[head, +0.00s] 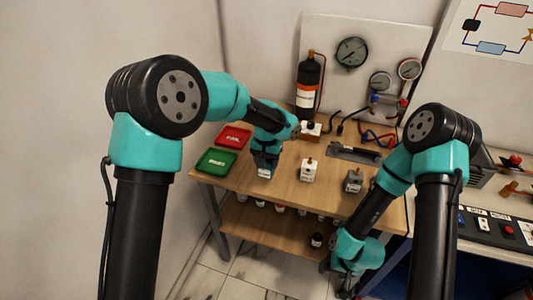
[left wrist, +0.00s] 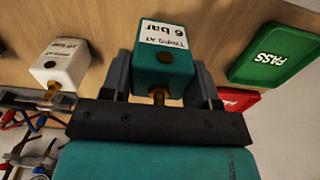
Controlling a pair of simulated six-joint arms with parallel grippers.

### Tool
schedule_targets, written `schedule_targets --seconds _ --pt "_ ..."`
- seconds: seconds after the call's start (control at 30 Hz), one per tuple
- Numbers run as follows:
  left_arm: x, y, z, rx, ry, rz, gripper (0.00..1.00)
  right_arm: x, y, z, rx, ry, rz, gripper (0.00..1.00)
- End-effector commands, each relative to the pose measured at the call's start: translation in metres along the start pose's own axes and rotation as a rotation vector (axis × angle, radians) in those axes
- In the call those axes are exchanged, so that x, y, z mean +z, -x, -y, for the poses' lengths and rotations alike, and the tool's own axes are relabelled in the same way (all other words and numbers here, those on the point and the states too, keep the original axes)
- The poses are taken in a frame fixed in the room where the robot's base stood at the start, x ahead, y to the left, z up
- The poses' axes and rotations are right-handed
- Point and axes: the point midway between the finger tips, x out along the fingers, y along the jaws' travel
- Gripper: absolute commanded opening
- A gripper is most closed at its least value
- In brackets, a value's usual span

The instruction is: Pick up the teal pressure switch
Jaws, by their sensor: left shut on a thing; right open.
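The teal pressure switch (left wrist: 165,72) is a small box with a brass fitting and a white label reading "TRIPS AT 6 bar". My left gripper (left wrist: 163,82) has one finger on each side of it and is shut on it. In the head view the left gripper (head: 264,163) points down over the table's left part, with the switch (head: 264,173) at its tip, mostly hidden. I cannot tell whether the switch touches the table. My right gripper (head: 345,291) is open, low in front of the table, at the picture's lower edge.
A white switch (head: 308,170) and a grey one (head: 353,181) stand to the right on the wooden table (head: 285,187). A red FAIL tray (head: 234,137) and green PASS tray (head: 216,161) lie at the left. A black cylinder (head: 310,82) and gauges (head: 352,52) stand behind.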

Motion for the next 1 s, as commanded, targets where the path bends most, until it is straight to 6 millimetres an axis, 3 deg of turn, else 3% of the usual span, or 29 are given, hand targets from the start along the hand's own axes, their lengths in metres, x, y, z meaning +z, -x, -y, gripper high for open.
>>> schedule_targets --seconds 0.2,0.4,0.6,1.0 --pt "0.047 0.006 -0.017 -0.001 -0.003 -0.001 0.26 0.000 0.000 0.000 0.000 0.000 0.000 0.71" --pt "0.078 0.009 -0.028 0.000 -0.002 -0.002 0.26 0.000 0.000 0.000 0.000 0.000 0.000 0.71" --pt "0.090 0.009 -0.032 0.000 0.000 -0.001 0.26 0.000 0.000 0.000 0.000 0.000 0.000 0.71" --pt "0.091 0.009 -0.033 0.000 0.000 -0.001 0.26 0.000 0.000 0.000 0.000 0.000 0.000 0.71"
